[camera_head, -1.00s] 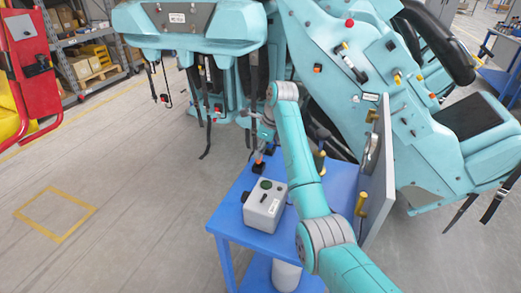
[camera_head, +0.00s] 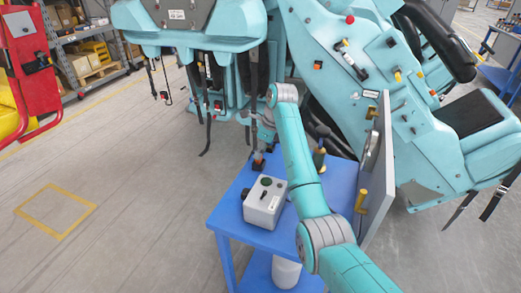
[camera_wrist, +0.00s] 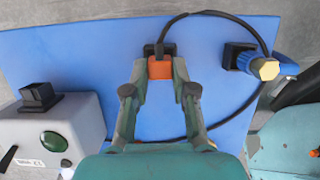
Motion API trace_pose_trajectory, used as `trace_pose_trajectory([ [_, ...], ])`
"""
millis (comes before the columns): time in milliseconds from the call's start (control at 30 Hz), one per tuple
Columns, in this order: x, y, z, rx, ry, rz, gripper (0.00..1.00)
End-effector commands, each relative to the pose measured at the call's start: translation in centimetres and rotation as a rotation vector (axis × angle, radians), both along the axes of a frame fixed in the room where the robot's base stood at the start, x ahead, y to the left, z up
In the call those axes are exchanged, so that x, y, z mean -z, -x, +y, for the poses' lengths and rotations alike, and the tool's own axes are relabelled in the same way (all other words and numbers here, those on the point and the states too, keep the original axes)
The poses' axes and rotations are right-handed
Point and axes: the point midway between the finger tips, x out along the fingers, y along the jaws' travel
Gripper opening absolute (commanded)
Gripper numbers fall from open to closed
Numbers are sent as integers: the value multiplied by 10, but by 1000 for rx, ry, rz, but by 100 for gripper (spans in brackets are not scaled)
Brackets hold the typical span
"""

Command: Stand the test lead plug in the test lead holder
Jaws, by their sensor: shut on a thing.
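The orange test lead plug (camera_wrist: 160,68) has a black cable that loops right across the blue table in the wrist view. My gripper (camera_wrist: 160,72) is shut on the plug, with a finger on each side of it. The black square holder (camera_wrist: 149,50) shows just behind the plug. The plug overlaps it, and I cannot tell whether the plug is fully seated. In the head view the small orange plug (camera_head: 258,157) shows over the dark holder (camera_head: 258,167) at the table's far left corner, under my gripper (camera_head: 263,148).
A grey box with a green button (camera_head: 265,202) stands on the blue table (camera_head: 228,222), left in the wrist view. A blue-and-gold tool (camera_wrist: 262,68) stands in a black base (camera_wrist: 231,55) to the right. An upright grey panel (camera_head: 378,170) edges the table. A teal coaster car (camera_head: 440,140) stands behind.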

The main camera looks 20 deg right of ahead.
Motion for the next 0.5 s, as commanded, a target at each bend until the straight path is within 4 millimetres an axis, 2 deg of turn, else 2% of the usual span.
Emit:
trace_pose_trajectory([
  [500,8,0,0,0,0,1,0],
])
